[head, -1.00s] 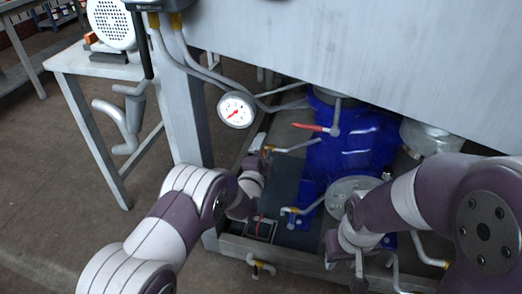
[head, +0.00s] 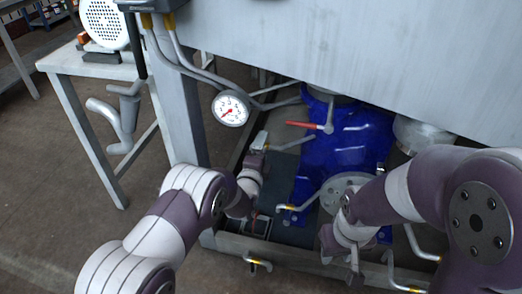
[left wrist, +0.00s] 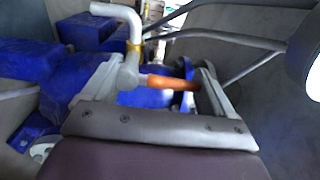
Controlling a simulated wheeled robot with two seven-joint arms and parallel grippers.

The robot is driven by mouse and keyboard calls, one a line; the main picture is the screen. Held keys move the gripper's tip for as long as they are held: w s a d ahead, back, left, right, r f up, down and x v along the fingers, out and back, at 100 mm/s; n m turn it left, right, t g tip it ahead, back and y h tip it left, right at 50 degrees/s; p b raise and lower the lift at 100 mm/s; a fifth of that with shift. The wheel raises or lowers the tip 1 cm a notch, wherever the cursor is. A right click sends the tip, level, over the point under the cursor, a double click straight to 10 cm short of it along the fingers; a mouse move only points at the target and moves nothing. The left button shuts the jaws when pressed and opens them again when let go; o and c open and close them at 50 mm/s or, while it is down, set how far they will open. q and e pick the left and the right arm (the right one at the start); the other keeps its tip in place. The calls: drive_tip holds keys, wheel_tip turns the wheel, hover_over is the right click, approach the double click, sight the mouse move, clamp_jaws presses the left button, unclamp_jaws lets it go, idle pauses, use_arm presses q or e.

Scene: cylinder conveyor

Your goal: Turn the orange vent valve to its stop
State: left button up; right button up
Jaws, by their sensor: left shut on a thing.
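The orange vent valve handle (left wrist: 170,83) shows in the left wrist view, joined to a pale grey valve body with a bent white pipe above it. My left gripper (left wrist: 155,86) has one finger at the valve body side and the other at the handle's far end, with the handle lying between them. In the head view my left gripper (head: 259,143) is low beside the blue machine, and the orange handle is hard to make out there. My right gripper (head: 341,268) hangs in front of the blue machine with its fingers apart and nothing visible between them.
A blue machine (head: 345,150) stands under a large grey panel (head: 350,60). A red lever (head: 303,124) and a round gauge (head: 230,108) are close to my left gripper. Pipes with yellow collars stick out near the front frame. A side table (head: 75,65) stands left.

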use_arm(q)
drive_tip(key=o, duration=1.3)
drive_tip(key=p+v, duration=0.4)
drive_tip(key=v, duration=0.8)
drive_tip(key=shift+s+a+p, duration=0.1)
drive_tip(key=shift+s+p, duration=0.3)
